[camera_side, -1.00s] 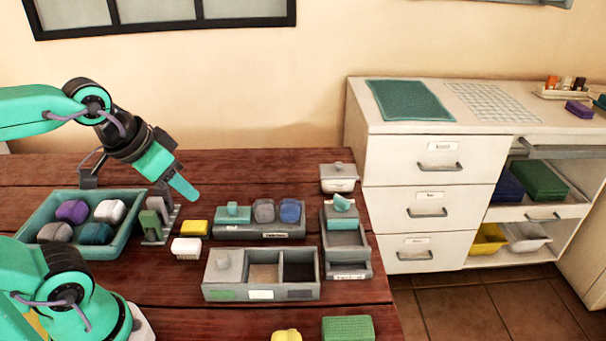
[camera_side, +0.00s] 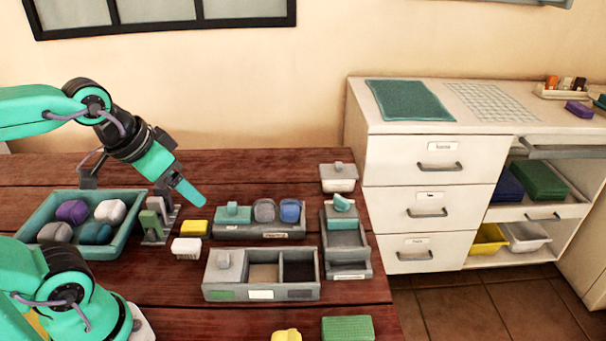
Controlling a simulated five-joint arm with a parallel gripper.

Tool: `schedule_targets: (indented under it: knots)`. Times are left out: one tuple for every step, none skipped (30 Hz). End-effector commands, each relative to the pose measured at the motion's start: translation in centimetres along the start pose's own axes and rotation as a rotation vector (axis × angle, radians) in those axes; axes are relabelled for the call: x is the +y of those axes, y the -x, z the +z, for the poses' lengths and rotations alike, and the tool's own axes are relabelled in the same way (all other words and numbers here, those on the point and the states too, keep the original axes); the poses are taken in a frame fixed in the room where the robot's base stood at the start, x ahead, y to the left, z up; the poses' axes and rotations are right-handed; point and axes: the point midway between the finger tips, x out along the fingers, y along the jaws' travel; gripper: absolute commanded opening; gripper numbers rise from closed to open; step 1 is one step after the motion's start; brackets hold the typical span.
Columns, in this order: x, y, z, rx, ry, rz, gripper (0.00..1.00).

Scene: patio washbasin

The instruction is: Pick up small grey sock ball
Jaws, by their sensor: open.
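Two grey rounded balls show, and I cannot tell from this view which is the small grey sock ball. One grey ball (camera_side: 264,210) sits in the low grey holder (camera_side: 262,236), between a teal-topped block and a blue ball (camera_side: 289,211). Another grey ball (camera_side: 55,232) lies at the front left of the teal tray (camera_side: 118,252), with purple, white and teal balls. My gripper (camera_side: 189,192) is open and empty, tilted down to the right above the table, left of the holder. It touches neither grey ball. One of its fingers is hard to make out.
A yellow block (camera_side: 194,228), a white brush-like block (camera_side: 186,249) and a grey rack (camera_side: 158,222) stand below my gripper. A compartmented grey box (camera_side: 215,291) is in front of the holder. A tall grey caddy (camera_side: 346,262) and lidded white box (camera_side: 339,178) stand right.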

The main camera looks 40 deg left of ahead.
Motion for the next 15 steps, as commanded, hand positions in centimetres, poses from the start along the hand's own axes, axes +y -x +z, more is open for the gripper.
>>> schedule_targets:
  knots:
    - [0.0, 0.0, 0.0, 0.0, 0.0, 0.0, 0.75]
    - [0.0, 0.0, -0.1, -0.001, -0.001, 0.0, 0.75]
    - [0.0, 0.0, -0.1, -0.003, -0.003, 0.0, 0.75]
    - [0.0, -0.1, -0.2, -0.004, -0.006, 0.0, 0.75]
    - [0.0, -0.1, -0.3, -0.006, -0.009, -0.001, 0.75]
    - [-0.1, -0.1, -0.4, -0.011, -0.014, -0.001, 0.75]
    - [-0.1, -0.2, -0.6, -0.015, -0.018, -0.001, 0.75]
    - [-0.1, -0.3, -0.7, -0.02, -0.024, -0.002, 0.75]
    - [-0.1, -0.4, -1.0, -0.028, -0.035, -0.002, 0.75]
    - [-0.2, -0.5, -1.2, -0.035, -0.043, -0.002, 0.75]
    - [-0.2, -0.6, -1.5, -0.041, -0.052, -0.003, 0.75]
    - [-0.3, -0.8, -1.9, -0.052, -0.067, -0.003, 0.75]
    - [-0.3, -1.0, -2.2, -0.061, -0.078, -0.003, 0.75]
    - [-0.4, -1.2, -2.5, -0.069, -0.091, -0.003, 0.75]
    - [-0.4, -1.5, -3.0, -0.083, -0.108, -0.002, 0.75]
